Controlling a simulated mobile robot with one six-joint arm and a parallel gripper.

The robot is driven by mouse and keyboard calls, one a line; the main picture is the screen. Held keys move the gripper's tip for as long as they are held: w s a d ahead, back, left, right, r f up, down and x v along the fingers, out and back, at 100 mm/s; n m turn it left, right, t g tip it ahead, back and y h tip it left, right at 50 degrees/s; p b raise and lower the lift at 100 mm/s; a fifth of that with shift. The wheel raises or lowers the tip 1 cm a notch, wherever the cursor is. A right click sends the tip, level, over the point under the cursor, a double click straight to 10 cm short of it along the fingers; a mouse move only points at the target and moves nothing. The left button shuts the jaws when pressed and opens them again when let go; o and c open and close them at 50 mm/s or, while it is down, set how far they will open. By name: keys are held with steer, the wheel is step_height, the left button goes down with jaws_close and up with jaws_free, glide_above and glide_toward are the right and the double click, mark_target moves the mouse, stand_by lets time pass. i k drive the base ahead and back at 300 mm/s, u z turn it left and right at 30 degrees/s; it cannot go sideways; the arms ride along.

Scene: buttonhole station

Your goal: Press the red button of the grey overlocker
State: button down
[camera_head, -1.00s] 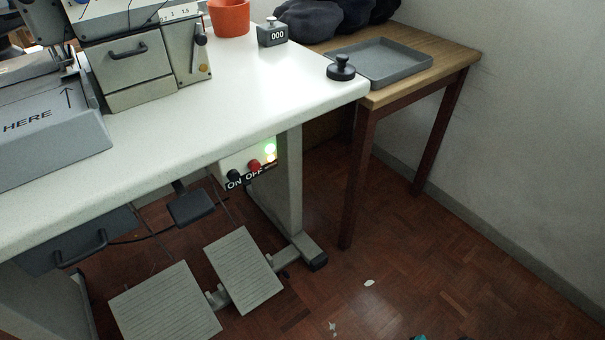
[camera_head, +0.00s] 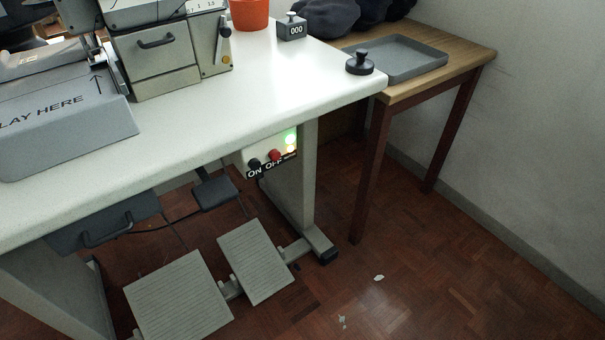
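The grey overlocker (camera_head: 158,62) stands at the upper left on the white sewing table, cut off by the picture edge. My gripper is not in view.
The white tabletop (camera_head: 240,95) carries an orange pot (camera_head: 250,14), a counter (camera_head: 292,27) and a black knobbed weight (camera_head: 360,64). A wooden side table holds a grey tray (camera_head: 400,58). Foot pedals (camera_head: 180,300) stand below. Parquet floor (camera_head: 440,270) is open at the right.

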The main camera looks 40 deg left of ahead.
mark_target(274, 155)
steer(key=k, duration=0.8)
steer(key=u, duration=3.15)
steer(key=i, duration=0.5)
steer(key=z, duration=0.45)
